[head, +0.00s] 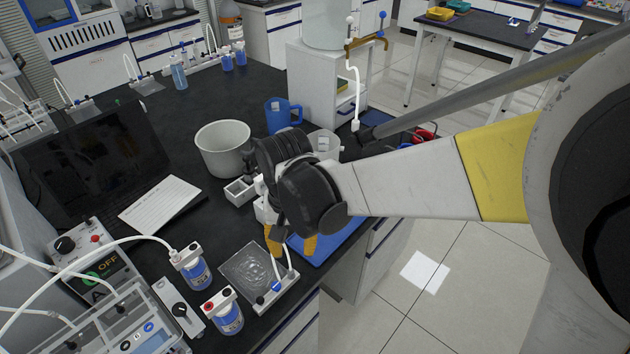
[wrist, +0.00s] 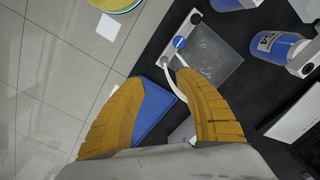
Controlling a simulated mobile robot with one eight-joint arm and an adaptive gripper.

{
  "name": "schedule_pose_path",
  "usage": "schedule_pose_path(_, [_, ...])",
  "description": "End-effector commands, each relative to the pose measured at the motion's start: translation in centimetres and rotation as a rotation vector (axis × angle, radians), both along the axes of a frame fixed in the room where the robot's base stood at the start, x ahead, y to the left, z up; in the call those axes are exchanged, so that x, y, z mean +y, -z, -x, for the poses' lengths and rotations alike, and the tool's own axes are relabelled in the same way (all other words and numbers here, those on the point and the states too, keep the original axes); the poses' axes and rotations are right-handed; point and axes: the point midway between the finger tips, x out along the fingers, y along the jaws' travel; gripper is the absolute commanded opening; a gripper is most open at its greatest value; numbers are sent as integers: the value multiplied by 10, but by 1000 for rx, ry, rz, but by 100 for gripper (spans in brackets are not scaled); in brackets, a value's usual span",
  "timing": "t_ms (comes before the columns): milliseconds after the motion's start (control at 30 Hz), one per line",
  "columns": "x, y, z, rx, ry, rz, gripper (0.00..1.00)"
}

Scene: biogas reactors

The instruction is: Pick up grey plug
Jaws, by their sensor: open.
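I cannot surely pick out the grey plug. A clear square plate on a white base (head: 258,272) stands near the bench's front edge, with a blue knob, small dark round parts and a white tube. In the wrist view the plate (wrist: 215,55) is beyond my fingertips, with its blue knob (wrist: 179,42) and white tube (wrist: 197,71). My gripper (head: 291,246) hangs above the bench, beside the plate and over a blue mat (head: 335,243). In the wrist view my gripper (wrist: 159,80) is open, its yellow fingers apart, with the mat (wrist: 153,110) below. Nothing shows held.
Two blue-labelled bottles (head: 228,317) stand left of the plate. A white tube (head: 356,90) hangs at the back. The floor right is clear.

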Motion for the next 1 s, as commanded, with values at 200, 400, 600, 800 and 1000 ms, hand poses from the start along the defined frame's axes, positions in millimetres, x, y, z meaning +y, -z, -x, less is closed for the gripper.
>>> schedule_pose_path(200, [1, 40, 0, 1, 0, 1, 40])
schedule_pose_path(400, [1, 55, 0, 0, 1, 0, 40])
schedule_pose_path(600, [5, 78, -1, 0, 0, 0, 40])
schedule_pose_path(800, [7, 105, -1, -1, 1, -1, 40])
schedule_pose_path(1000, [7, 104, -1, -1, 0, -1, 40])
